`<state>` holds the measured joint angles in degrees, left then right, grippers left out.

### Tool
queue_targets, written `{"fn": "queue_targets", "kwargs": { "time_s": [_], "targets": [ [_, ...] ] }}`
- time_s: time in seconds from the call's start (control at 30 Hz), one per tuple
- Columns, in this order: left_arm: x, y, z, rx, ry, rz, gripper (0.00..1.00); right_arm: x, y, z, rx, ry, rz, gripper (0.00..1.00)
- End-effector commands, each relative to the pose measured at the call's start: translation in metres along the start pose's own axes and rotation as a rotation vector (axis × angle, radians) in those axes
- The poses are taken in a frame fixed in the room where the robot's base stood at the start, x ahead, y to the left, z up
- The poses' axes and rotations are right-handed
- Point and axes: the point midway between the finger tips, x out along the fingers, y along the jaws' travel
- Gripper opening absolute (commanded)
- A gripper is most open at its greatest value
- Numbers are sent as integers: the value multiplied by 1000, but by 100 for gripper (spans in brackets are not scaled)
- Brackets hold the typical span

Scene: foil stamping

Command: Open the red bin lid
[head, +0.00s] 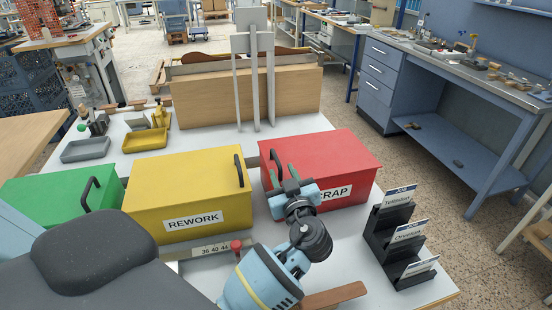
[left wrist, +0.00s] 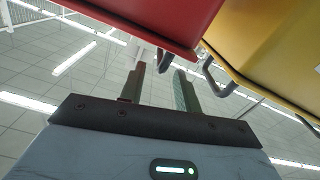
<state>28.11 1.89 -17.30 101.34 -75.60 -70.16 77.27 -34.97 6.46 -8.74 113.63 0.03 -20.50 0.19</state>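The red bin (head: 325,162), labelled SCRAP, stands on the white table with its lid down. Its dark handle (head: 276,158) is at the lid's left edge, partly hidden behind my gripper. My left gripper (head: 284,174) is at the bin's front left corner, close to the handle, with its two fingers apart. In the left wrist view the fingers (left wrist: 160,85) are spread with nothing clearly between them, and the red bin (left wrist: 165,20) fills the top. I cannot tell whether a finger touches the handle. My right gripper is not in view.
The yellow REWORK bin (head: 185,190) stands close to the left of the red one, with its own handle (head: 239,170). A green bin (head: 60,200) is farther left. A black card rack (head: 400,240) stands right of the red bin. A wooden box (head: 205,98) is behind.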

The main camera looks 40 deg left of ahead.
Motion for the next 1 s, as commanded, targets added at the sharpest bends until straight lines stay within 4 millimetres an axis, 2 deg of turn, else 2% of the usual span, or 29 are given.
{"fn": "queue_targets", "kwargs": {
  "time_s": [0.2,0.4,0.53,0.8,0.83,1.0],
  "targets": [
    [35,0,-2,1,3,-1,33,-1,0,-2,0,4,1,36],
    [58,0,-1,0,2,0,33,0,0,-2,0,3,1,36],
    [65,0,0,0,0,-1,33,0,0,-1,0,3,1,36],
    [67,0,0,0,-1,-1,33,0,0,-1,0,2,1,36],
    [67,0,0,-1,0,-1,31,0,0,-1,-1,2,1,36],
    [66,0,0,0,-1,0,9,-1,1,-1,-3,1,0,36]
  ]
}}
